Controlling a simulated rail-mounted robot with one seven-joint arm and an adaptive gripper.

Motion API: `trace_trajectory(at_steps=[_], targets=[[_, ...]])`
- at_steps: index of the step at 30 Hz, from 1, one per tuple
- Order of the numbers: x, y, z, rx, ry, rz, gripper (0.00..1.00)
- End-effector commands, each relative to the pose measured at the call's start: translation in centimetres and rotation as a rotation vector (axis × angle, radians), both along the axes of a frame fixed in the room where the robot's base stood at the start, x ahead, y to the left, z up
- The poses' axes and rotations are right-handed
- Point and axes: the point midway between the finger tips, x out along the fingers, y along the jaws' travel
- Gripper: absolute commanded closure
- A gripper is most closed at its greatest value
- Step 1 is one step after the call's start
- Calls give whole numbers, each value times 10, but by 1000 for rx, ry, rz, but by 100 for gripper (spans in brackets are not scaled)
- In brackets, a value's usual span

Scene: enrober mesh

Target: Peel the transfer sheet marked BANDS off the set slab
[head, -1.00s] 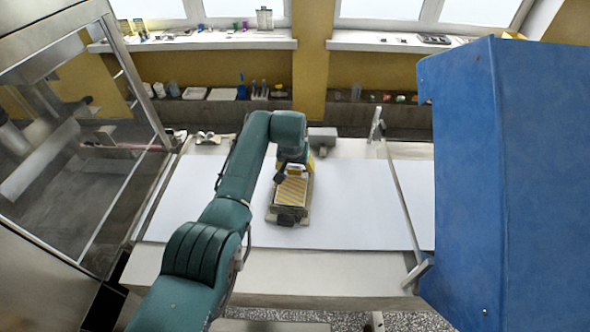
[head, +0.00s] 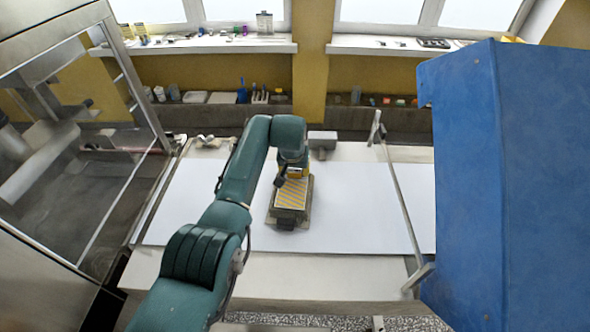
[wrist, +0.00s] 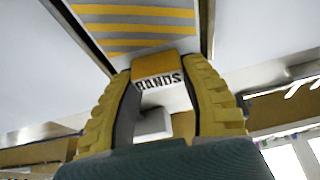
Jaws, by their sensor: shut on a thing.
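The transfer sheet (head: 292,194) has yellow and grey stripes and lies over the slab on a small dark-edged board (head: 287,222) in the head view. In the wrist view its stripes (wrist: 135,22) fill the top, running up to an orange tab marked BANDS (wrist: 160,72). My gripper (wrist: 165,75) has its yellow ribbed fingers on either side of this tab and is shut on it. In the head view my gripper (head: 293,172) is at the far end of the sheet, partly hidden by my wrist. The slab under the sheet is mostly hidden.
The board sits on a wide white belt (head: 350,205) with free room to either side. A metal bar (head: 403,205) crosses the belt at right, beside a large blue hood (head: 510,190). A glazed metal cabinet (head: 70,150) stands at left. A small grey block (head: 322,139) is behind.

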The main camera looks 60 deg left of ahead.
Motion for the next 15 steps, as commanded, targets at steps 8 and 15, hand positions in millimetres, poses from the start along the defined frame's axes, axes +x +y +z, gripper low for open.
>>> trace_trajectory(at_steps=[8, 15], targets=[[0, 0, 0, -2, 1, 0, 94], [0, 0, 4, -1, 1, 0, 94]])
